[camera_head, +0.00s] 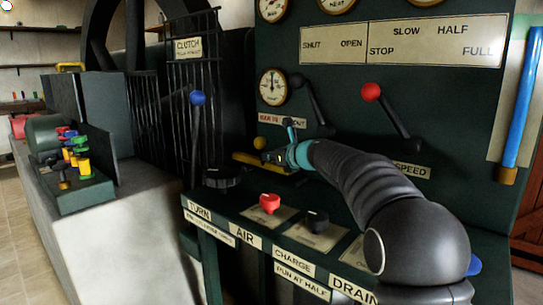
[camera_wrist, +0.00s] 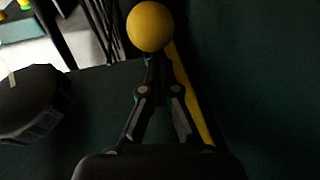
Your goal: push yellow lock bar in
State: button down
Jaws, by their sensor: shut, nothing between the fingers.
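The yellow lock bar (camera_head: 262,163) runs along the foot of the dark green panel, at the left of my gripper in the head view. A yellow ball knob (camera_head: 260,143) shows just above it. In the wrist view the ball (camera_wrist: 150,26) is straight beyond my fingertips, and the yellow bar (camera_wrist: 190,95) runs behind and to the right of the fingers. My gripper (camera_wrist: 155,62) is shut and empty, with its tips at the lower edge of the ball. I cannot tell whether they touch it. In the head view my gripper (camera_head: 274,158) partly hides the bar.
A black round knob (camera_head: 222,177) stands left of my gripper. A red knob (camera_head: 269,203) and a black knob (camera_head: 317,220) are on the console in front. A red-tipped lever (camera_head: 371,92) and a black lever (camera_head: 298,81) project from the panel. A blue-tipped lever (camera_head: 197,98) stands at left.

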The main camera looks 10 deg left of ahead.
jog(key=shift+s, duration=0.1)
jog(key=shift+s+d+b, duration=0.15)
jog(key=shift+s+b, duration=0.15)
jog(key=shift+b, duration=0.05)
jog(key=v, duration=0.4)
jog(key=b+v, duration=0.1)
jog(key=v, duration=0.3)
jog(key=f+v, duration=0.1)
jog(key=v, duration=0.4)
jog(key=shift+d, duration=0.25)
